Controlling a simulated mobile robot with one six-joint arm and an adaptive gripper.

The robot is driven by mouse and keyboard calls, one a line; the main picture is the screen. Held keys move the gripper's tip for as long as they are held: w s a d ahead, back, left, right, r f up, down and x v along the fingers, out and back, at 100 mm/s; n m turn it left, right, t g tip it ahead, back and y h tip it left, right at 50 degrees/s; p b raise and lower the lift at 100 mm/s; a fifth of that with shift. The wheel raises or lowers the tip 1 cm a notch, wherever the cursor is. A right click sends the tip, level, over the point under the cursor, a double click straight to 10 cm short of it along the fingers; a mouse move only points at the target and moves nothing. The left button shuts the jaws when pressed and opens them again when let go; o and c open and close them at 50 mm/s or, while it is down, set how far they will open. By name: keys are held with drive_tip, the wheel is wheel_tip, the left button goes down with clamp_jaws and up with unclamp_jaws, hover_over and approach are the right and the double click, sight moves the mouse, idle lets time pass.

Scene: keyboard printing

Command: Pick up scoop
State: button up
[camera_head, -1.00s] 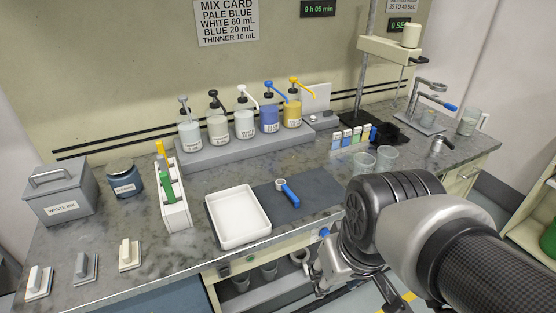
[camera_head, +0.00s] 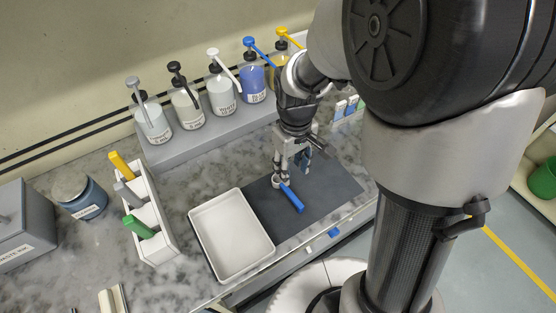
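The scoop (camera_head: 291,199), with a blue handle and a small light cup at its far end, lies on the dark mat (camera_head: 335,187). My gripper (camera_head: 291,172) points down over the mat at the scoop's cup end. Its fingers are spread apart, one near the cup and the other to the right of it. The fingers partly hide the cup. I cannot tell whether they touch the scoop; the handle lies clear in front of them.
A white tray (camera_head: 193,215) lies left of the mat. A white rack (camera_head: 162,249) with yellow, grey and green handled tools stands farther left. Several pump bottles (camera_head: 221,95) stand on a grey riser behind. My arm covers the right side of the view.

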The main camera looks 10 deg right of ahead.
drive_tip(key=b, duration=0.3)
hover_over(290, 192)
drive_tip(key=f, duration=0.8)
drive_tip(key=shift+s+a+f, duration=0.1)
drive_tip(key=shift+s+f, duration=0.2)
drive_tip(key=shift+f, duration=0.05)
drive_tip(key=shift+w+f+b, duration=0.2)
drive_tip(key=shift+f+b, duration=0.35)
drive_tip(key=shift+f, duration=0.9)
drive_tip(key=shift+w+f+b, duration=0.2)
drive_tip(key=shift+f+b, duration=0.35)
drive_tip(key=shift+f, duration=0.9)
drive_tip(key=shift+c, duration=0.2)
clamp_jaws()
